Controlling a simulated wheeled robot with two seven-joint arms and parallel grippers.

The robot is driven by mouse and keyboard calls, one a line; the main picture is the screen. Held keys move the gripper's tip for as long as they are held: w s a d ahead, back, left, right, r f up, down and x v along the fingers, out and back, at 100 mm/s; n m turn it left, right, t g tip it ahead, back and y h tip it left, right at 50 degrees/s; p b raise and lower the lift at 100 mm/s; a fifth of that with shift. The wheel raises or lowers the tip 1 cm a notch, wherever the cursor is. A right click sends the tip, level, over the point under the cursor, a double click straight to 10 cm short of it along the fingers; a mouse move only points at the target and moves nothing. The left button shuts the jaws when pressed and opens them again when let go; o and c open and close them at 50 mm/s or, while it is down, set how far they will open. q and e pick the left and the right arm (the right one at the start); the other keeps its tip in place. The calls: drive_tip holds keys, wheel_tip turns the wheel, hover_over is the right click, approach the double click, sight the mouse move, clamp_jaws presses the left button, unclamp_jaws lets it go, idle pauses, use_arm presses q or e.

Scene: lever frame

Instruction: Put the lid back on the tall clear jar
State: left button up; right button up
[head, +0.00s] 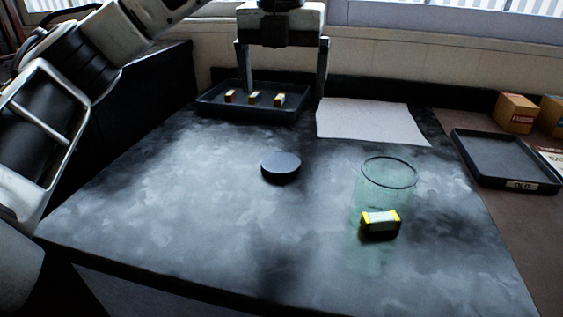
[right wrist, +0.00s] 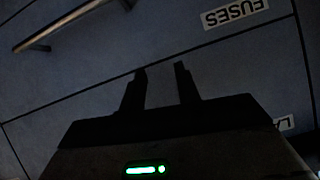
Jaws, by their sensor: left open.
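The tall clear jar (head: 387,183) stands upright on the right part of the dark worktop, its rim uncovered. A yellow and white block (head: 380,222) shows through its wall, near the bottom. A round dark lid (head: 281,164) lies flat on the worktop, left of the jar and apart from it. My left gripper (head: 282,92) is open and empty, its fingers pointing down above the tray at the back, behind the lid. My right gripper (right wrist: 161,72) shows only in the right wrist view, its fingers apart with nothing between them, before a dark drawer front.
A black tray (head: 212,107) with three small blocks sits at the back. A white sheet (head: 370,119) lies right of it. Another labelled tray (head: 490,150) and small orange boxes (head: 517,113) stand at the right. The worktop around the lid is clear.

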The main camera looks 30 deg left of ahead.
use_arm(q)
hover_over(280, 162)
drive_tip(key=d, duration=0.1)
wheel_tip(280, 162, down, 10)
drive_tip(key=shift+s+r+b, duration=0.1)
drive_tip(key=shift+s+b, duration=0.05)
drive_tip(key=shift+b, duration=0.25)
drive_tip(key=f, duration=0.2)
drive_tip(key=a+f, duration=0.1)
drive_tip(key=f, duration=0.1)
drive_tip(key=shift+f, duration=0.65)
drive_tip(key=c, duration=1)
